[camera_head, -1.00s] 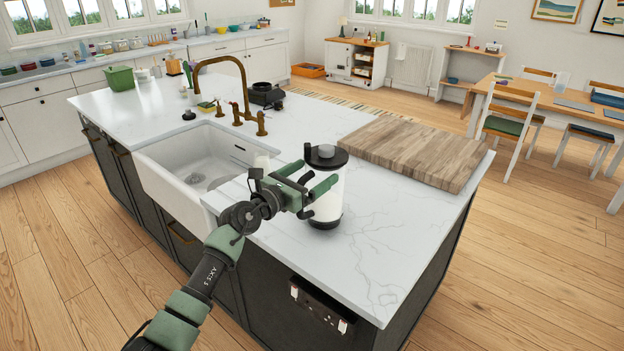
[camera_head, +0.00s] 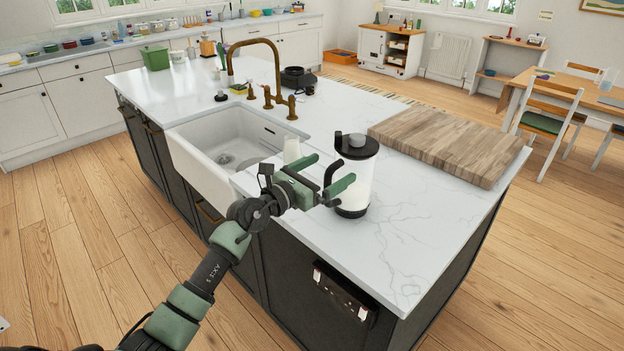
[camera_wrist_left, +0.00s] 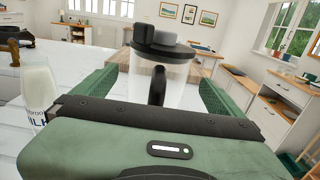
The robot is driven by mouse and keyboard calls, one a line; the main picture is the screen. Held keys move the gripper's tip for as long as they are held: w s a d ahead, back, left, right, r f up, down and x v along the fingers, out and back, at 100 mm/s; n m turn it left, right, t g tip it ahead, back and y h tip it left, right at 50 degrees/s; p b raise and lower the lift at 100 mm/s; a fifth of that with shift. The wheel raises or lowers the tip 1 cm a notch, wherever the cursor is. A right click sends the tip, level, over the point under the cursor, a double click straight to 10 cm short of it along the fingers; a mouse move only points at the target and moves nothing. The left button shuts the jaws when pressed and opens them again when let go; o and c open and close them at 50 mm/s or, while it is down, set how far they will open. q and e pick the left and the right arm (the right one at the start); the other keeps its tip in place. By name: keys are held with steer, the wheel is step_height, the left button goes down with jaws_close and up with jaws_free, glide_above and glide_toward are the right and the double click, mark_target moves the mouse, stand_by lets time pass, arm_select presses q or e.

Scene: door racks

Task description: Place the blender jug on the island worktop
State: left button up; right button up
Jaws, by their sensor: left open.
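The blender jug (camera_head: 357,183), clear with a black lid, black handle and dark base ring, stands upright on the white marble island worktop (camera_head: 420,222). My left gripper (camera_head: 332,172) is open beside the jug, its green fingers pointing at the handle side. In the left wrist view the jug (camera_wrist_left: 146,85) shows between the two green fingers, with its handle facing me. The fingers look clear of the jug. My right gripper is not in any view.
A milk bottle (camera_wrist_left: 38,88) stands left of the gripper, near the sink (camera_head: 215,145). A wooden chopping board (camera_head: 450,145) lies behind the jug. A brass tap (camera_head: 265,75) rises behind the sink. The worktop's front right is bare.

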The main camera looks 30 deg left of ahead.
arm_select(q)
steer(key=v, duration=0.6)
steer(key=shift+s+b, duration=0.4)
steer(key=shift+b, duration=0.05)
